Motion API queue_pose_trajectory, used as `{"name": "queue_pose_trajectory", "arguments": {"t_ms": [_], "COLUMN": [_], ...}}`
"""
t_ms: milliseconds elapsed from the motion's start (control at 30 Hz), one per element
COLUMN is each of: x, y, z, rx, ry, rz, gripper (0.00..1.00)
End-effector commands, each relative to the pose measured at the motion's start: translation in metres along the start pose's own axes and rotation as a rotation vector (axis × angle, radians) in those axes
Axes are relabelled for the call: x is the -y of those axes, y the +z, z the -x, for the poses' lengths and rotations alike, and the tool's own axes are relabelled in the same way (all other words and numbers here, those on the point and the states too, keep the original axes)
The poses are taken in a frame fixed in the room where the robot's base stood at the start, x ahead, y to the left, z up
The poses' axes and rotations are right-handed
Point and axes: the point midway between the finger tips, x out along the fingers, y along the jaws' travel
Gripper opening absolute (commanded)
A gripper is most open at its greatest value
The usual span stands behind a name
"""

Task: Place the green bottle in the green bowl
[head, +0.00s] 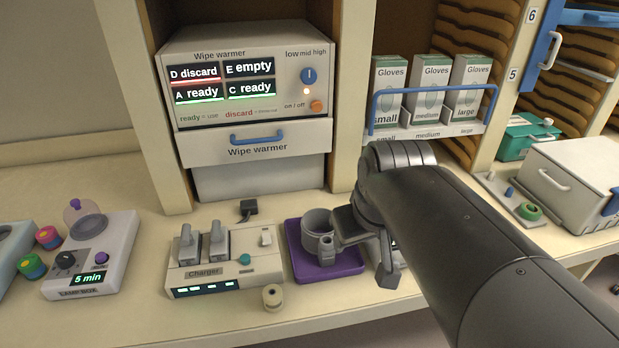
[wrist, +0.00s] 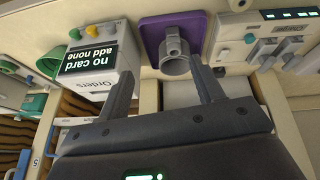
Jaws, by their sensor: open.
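My gripper (head: 358,262) is open and empty, just right of and in front of a grey cup (head: 317,222) on a purple tray (head: 348,271). In the wrist view, the gripper (wrist: 162,85) has its two fingers spread apart, with the cup (wrist: 174,62) beyond them; I cannot tell how near it is. A dark green rounded thing (wrist: 49,64), perhaps the green bowl, lies at the left of the wrist view, beside a box marked "Orders". I cannot make out a green bottle in either view.
A charger (head: 225,268) stands left of the tray, with a small cream spool (head: 272,297) at its front. A wipe warmer (head: 250,95) and glove boxes (head: 430,85) stand behind. At the right are a green ring (head: 530,211) and a lidded box (head: 570,180). My arm hides the counter between.

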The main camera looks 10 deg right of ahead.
Motion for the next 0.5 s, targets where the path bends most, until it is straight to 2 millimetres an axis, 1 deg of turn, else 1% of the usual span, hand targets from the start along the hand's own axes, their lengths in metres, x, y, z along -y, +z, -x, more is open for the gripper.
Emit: {"name": "queue_pose_trajectory", "arguments": {"t_ms": [33, 100, 200, 333, 500], "x": [0.009, 0.018, 0.024, 0.028, 0.028], "y": [0.011, 0.023, 0.035, 0.042, 0.042], "z": [0.002, 0.002, 0.001, 0.0, 0.0], "rx": [-0.025, -0.047, -0.069, -0.079, -0.08], "ry": [-0.008, -0.02, -0.033, -0.041, -0.042], "rz": [-0.019, -0.056, -0.095, -0.118, -0.122], "gripper": [0.61, 0.61, 0.61, 0.61, 0.61]}}
